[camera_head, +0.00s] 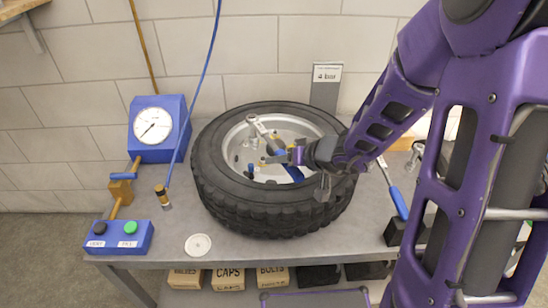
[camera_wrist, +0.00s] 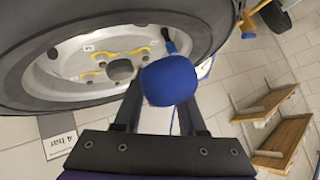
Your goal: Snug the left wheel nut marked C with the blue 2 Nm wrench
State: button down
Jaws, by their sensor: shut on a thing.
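The wheel (camera_head: 215,185) lies flat on the bench, its silver rim facing up; it also shows in the wrist view (camera_wrist: 195,30). My gripper (camera_head: 290,156) is over the rim, shut on the handle of a blue wrench (camera_head: 293,174). The wrench's silver shaft slants up-left to a head near the rim's upper left edge. I cannot tell whether the head is on a nut. In the wrist view the round blue handle end (camera_wrist: 170,80) sits between my fingers (camera_wrist: 165,120). Small white labels (camera_wrist: 88,48) and yellow marks lie around the hub; the letters and torque marking are unreadable.
A second blue-handled tool (camera_head: 398,202) lies right of the wheel. A blue gauge box (camera_head: 160,128), button box (camera_head: 120,238), hose fitting (camera_head: 163,197) and white disc (camera_head: 198,245) are at left. A "4 bar" sign (camera_head: 326,80) stands behind. My arm covers the right side.

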jog(key=w+d+n+g+y, duration=0.3)
jog(key=w+d+n+g, duration=0.5)
jog(key=w+d+n, duration=0.1)
jog(key=shift+w+d+n, duration=0.4)
jog(key=shift+w+d, duration=0.3)
jog(key=shift+w, duration=0.35)
dwell(0.5)
jog(key=shift+s, duration=0.2)
jog(key=shift+s+a+m+t+b, duration=0.35)
jog(key=shift+s+m+t+b, duration=0.1)
jog(key=shift+s+b, duration=0.2)
jog(key=shift+s+a+m+t+b, duration=0.35)
jog(key=shift+s+m+b, duration=0.15)
jog(key=shift+b, duration=0.2)
jog(key=shift+s+b, duration=0.15)
jog(key=shift+b, duration=0.15)
jog(key=shift+s+a+m+t+b, duration=0.7)
jog(key=shift+s+m+t, duration=0.15)
jog(key=shift+s, duration=0.2)
